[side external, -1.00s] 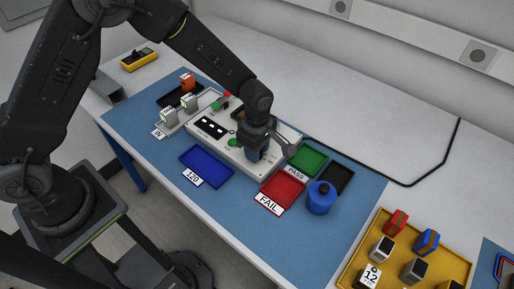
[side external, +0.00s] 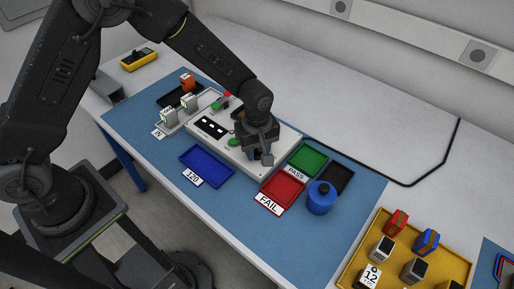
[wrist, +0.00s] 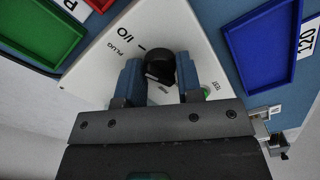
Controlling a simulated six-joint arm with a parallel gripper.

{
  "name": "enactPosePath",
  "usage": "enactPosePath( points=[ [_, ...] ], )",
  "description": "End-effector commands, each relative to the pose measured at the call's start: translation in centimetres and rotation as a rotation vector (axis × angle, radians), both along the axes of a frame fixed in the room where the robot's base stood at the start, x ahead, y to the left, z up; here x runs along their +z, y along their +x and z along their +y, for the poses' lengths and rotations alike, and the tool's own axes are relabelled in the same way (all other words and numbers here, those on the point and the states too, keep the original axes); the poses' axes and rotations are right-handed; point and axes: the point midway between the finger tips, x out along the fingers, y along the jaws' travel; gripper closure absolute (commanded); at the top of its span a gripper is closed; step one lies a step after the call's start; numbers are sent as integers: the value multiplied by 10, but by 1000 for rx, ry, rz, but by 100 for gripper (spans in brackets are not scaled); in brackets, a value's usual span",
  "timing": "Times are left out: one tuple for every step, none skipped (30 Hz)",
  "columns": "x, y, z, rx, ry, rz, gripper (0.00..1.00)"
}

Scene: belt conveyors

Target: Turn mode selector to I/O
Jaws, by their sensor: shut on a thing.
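The mode selector is a black round knob (wrist: 159,66) on the light panel of the test box (side external: 213,152). In the wrist view the labels I/O (wrist: 130,40) and PLUG are printed beside it, with a short dark mark near I/O. My gripper (wrist: 160,78) has its blue fingers on both sides of the knob, shut on it. In the side view my gripper (side external: 256,152) reaches down to the right part of the box and hides the knob. Which label the knob points to cannot be told.
A green button (wrist: 208,92) marked TEST is close to the right finger. The green tray (side external: 307,159), red tray (side external: 283,188), blue tray (side external: 207,166) and a blue round container (side external: 321,198) stand around the box. Small blocks sit at the IN tray (side external: 179,122).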

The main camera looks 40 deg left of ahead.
Motion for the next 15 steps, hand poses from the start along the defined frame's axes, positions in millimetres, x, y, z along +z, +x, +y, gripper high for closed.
enactPosePath(
  points=[
    [0, 0, 0, -27, 0, -1, 90],
    [0, 0, 0, -43, 0, -1, 90],
    [0, 0, 0, -63, 0, -1, 90],
    [0, 0, 0, -76, 0, -1, 90],
    [0, 0, 0, -88, 0, -1, 90],
    [0, 0, 0, -103, 0, -1, 90],
    [0, 0, 0, -112, 0, -1, 90],
    [0, 0, 0, -121, 0, -1, 90],
    [0, 0, 0, -131, 0, -1, 90],
    [0, 0, 0, -137, 0, -1, 90],
    [0, 0, 0, -142, 0, -1, 90],
    [0, 0, 0, -148, 0, -1, 90],
    [0, 0, 0, -151, 0, -1, 90],
    [0, 0, 0, -154, 0, -1, 90],
    [0, 0, 0, -157, 0, -1, 90]
  ],
)
